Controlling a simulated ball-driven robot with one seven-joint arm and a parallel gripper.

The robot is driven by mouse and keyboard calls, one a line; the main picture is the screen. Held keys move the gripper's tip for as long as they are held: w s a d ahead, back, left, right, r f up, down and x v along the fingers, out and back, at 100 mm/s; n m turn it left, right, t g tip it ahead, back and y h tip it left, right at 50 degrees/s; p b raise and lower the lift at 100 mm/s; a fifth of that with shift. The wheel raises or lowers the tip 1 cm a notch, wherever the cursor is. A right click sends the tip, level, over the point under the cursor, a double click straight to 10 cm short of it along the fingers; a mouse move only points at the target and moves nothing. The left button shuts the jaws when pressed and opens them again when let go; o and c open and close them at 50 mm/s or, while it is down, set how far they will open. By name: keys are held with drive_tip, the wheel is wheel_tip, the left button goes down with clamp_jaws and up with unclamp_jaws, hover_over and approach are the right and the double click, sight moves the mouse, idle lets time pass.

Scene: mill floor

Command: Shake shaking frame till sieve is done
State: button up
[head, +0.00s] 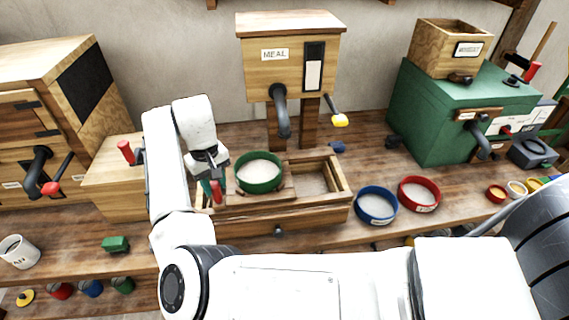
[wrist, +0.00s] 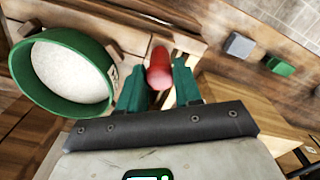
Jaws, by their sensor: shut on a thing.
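The green sieve (head: 259,186) holds pale meal and sits on the left part of the wooden shaking frame (head: 328,208). It also shows at the left in the wrist view (wrist: 82,104). The frame's red handle (head: 217,194) stands at its left end, beside the sieve. My gripper (head: 212,186) is shut on this handle, with the red grip (wrist: 159,70) between its green fingers in the wrist view. The frame's right compartment is open. What lies under the sieve is hidden.
The meal bin (head: 290,65) stands behind the frame, its dark spout (head: 281,112) hanging close above. A blue sieve (head: 376,204) and a red sieve (head: 419,193) lie to the right. A green machine (head: 430,120) stands at back right. A wooden cabinet (head: 100,95) stands left.

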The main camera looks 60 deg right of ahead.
drive_tip(key=shift+s+d+p, duration=0.35)
drive_tip(key=shift+s+d, duration=0.1)
drive_tip(key=shift+s, duration=0.2)
drive_tip(key=shift+s+d+p, duration=0.35)
drive_tip(key=shift+s+d, duration=0.1)
drive_tip(key=shift+s, duration=0.15)
drive_tip(key=w+a, duration=0.2)
drive_tip(key=w+a+b, duration=0.1)
drive_tip(key=w+a, duration=0.1)
drive_tip(key=w, duration=0.1)
drive_tip(key=w+a+b, duration=0.1)
drive_tip(key=w+a, duration=0.1)
drive_tip(key=shift+w, duration=0.35)
